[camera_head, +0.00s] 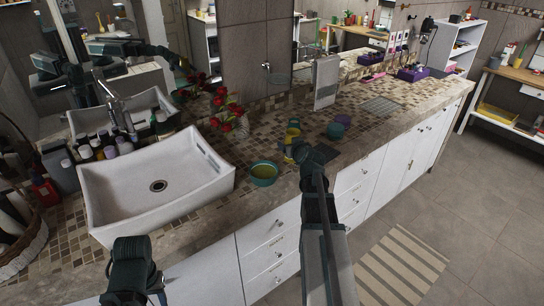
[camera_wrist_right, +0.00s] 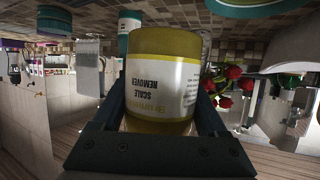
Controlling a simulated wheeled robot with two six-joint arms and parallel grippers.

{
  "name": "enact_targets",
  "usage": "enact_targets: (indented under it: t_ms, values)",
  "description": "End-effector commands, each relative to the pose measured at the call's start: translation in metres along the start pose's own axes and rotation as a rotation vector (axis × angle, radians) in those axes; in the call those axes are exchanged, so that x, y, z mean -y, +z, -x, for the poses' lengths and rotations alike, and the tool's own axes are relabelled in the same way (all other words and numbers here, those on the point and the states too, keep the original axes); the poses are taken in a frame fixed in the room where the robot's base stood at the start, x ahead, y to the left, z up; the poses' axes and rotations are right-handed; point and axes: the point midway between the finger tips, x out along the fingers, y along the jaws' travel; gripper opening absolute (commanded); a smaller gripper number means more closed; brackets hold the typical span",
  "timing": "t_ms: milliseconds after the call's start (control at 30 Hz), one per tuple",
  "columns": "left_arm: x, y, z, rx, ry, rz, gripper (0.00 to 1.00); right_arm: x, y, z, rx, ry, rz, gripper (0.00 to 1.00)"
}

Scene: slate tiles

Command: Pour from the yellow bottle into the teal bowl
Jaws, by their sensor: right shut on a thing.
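The yellow bottle (camera_wrist_right: 158,65) fills the middle of the right wrist view, its "SCALE REMOVER" label upside down in that picture. My right gripper (camera_wrist_right: 160,108) is shut on it, one finger at each side. In the head view the bottle (camera_head: 290,137) is partly hidden by the right gripper (camera_head: 297,153). The teal bowl (camera_head: 264,173) stands on the counter between the sink and the bottle, to the bottle's left.
A white sink (camera_head: 155,185) stands left of the bowl, with several small bottles (camera_head: 105,145) behind it. Red flowers (camera_head: 230,112) stand behind the bowl. The counter further right (camera_head: 410,92) has free room.

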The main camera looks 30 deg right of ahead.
Motion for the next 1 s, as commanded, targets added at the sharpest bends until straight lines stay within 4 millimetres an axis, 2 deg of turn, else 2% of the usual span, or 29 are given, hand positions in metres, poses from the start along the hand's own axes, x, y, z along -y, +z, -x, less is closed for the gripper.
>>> enact_targets:
  t_ms: [300,500,633,1000]
  values:
    - [0.0,0.0,-0.001,0.0,0.0,0.0,0.5,0.002,0.001,-0.001,0.0,0.0,0.001,0.01]
    - [-0.002,-0.001,-0.021,0.0,0.0,0.0,0.5,0.033,0.015,-0.019,0.003,-0.002,0.004,0.01]
    - [-0.002,-0.002,-0.025,0.0,0.0,0.0,0.5,0.047,0.018,-0.024,0.001,0.0,0.004,0.01]
    - [-0.002,-0.001,-0.021,0.0,0.0,0.0,0.5,0.048,0.015,-0.023,0.007,0.009,0.022,0.01]
